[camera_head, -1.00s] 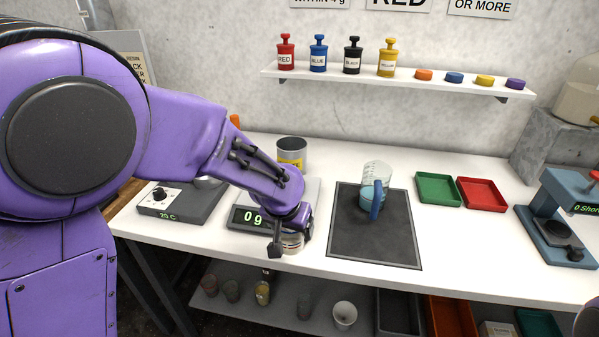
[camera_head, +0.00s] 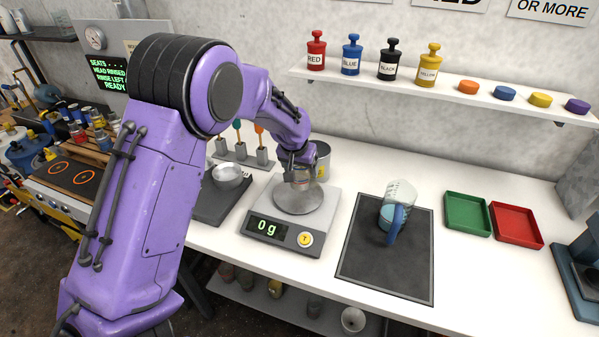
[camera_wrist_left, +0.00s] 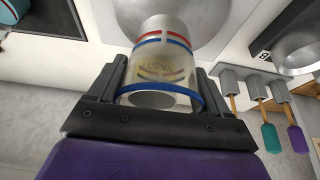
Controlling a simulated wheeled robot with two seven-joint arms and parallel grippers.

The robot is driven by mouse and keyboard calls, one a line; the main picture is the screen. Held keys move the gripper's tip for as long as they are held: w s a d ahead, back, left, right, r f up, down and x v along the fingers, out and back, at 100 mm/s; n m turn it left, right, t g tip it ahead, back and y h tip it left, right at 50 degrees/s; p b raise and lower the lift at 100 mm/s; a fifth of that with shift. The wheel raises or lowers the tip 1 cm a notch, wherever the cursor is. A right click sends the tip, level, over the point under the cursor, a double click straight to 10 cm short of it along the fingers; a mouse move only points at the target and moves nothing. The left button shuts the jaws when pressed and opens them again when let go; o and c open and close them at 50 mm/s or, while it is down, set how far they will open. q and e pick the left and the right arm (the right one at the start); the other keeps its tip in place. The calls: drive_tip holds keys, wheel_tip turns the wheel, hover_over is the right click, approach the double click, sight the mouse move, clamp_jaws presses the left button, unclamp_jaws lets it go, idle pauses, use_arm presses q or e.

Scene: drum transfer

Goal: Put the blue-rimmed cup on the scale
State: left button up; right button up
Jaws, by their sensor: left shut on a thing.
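The blue-rimmed cup (camera_wrist_left: 160,70) is a clear cup with a blue rim and red and blue bands at its far end. My left gripper (camera_wrist_left: 158,82) is shut on it near the rim, one finger on each side. In the head view my left gripper (camera_head: 298,170) is over the pan of the scale (camera_head: 281,234), and the cup there is small and mostly hidden. The round pan (camera_head: 300,199) lies just past the cup's far end. The display reads 0 g. I cannot tell whether cup and pan touch. My right gripper is not in view.
A grey can (camera_head: 322,160) stands behind the scale. A blue-handled beaker (camera_head: 398,205) stands on a dark mat (camera_head: 380,268) to the right. A hotplate (camera_head: 215,205) with a pan is at the left. Green (camera_head: 467,214) and red (camera_head: 516,226) trays lie farther right.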

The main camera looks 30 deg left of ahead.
sight(299, 177)
use_arm(q)
drive_tip(key=shift+w+a+f, duration=0.2)
drive_tip(key=shift+a+f, duration=0.05)
drive_tip(key=shift+f, duration=0.1)
wheel_tip(299, 177, down, 3)
drive_tip(key=shift+s+a+f+p, duration=0.1)
drive_tip(key=shift+a+p, duration=0.05)
drive_tip(key=shift+p, duration=0.95)
drive_tip(key=shift+f, duration=0.2)
drive_tip(key=shift+f, duration=0.1)
drive_tip(key=o, duration=0.9)
drive_tip(key=shift+o, duration=0.2)
